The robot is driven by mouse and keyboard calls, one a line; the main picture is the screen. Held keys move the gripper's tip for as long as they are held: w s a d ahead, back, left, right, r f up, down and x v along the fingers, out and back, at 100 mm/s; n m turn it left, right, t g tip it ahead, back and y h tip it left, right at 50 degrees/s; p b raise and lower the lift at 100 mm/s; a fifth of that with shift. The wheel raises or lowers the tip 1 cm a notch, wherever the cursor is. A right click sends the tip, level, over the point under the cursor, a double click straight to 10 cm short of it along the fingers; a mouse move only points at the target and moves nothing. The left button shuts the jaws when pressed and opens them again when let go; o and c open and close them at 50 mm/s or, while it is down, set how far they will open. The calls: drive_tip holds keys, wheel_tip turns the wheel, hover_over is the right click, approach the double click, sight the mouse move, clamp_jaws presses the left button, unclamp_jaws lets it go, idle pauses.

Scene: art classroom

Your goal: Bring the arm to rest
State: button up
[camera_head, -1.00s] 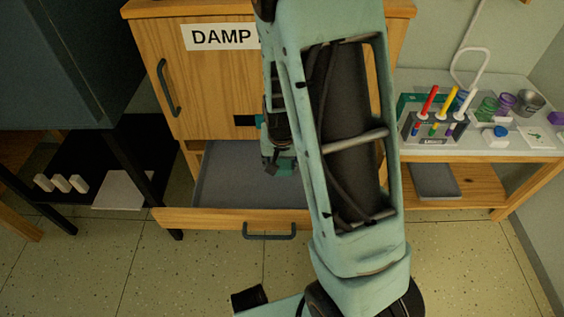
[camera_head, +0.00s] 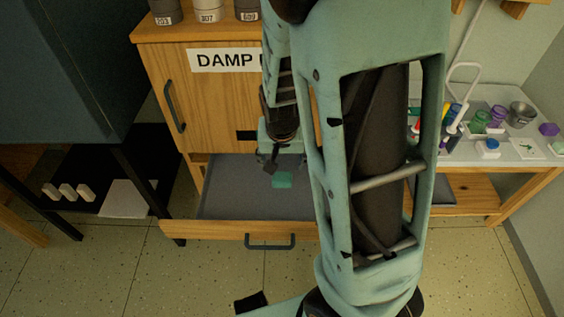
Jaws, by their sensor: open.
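My gripper (camera_head: 273,160) hangs over the open drawer of the wooden cabinet, pointing down, with its dark fingers open. One finger shows clearly; the other is hard to make out. A small teal-green block (camera_head: 282,180) lies on the grey floor of the drawer (camera_head: 230,200), just below the fingers and apart from them. My arm reaches from the bottom right up across the middle of the view and hides the right part of the cabinet and drawer.
The cabinet door (camera_head: 215,110) is shut. Labelled pots (camera_head: 207,11) stand on the cabinet top. A side table (camera_head: 515,155) at right holds markers, jars and a metal cup. A dark shelf (camera_head: 100,180) with white blocks is at left.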

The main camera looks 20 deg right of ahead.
drive_tip(key=shift+v, duration=1)
